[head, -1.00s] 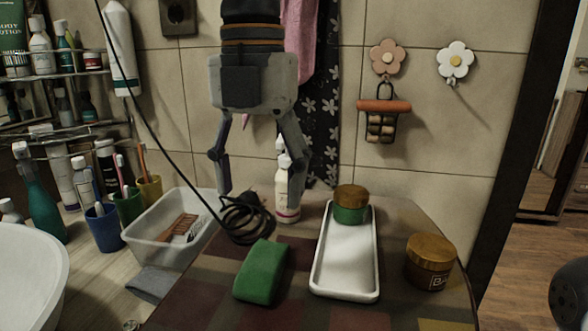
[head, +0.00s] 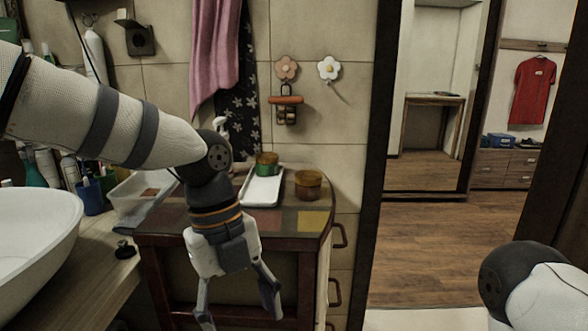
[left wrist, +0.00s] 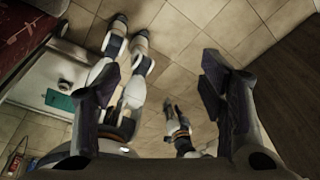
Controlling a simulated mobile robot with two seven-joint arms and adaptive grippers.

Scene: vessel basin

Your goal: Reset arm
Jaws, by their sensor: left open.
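My left arm reaches in from the left in the head view. Its gripper (head: 238,308) points down in front of the small table, open and empty. In the left wrist view the fingers (left wrist: 158,85) are wide apart, with tiled floor between and beyond them. Part of my right arm shows at the lower right of the head view, its gripper out of frame. A small gripper-like shape, apparently my right gripper (left wrist: 175,115), shows low in the left wrist view; its jaw state is unclear.
The table (head: 285,222) holds a white tray (head: 262,190), a green jar (head: 267,168) at the tray's far end and a brown-lidded jar (head: 308,186). A white basin (head: 40,235) stands at left. Open wooden floor (head: 420,250) lies through the doorway at right.

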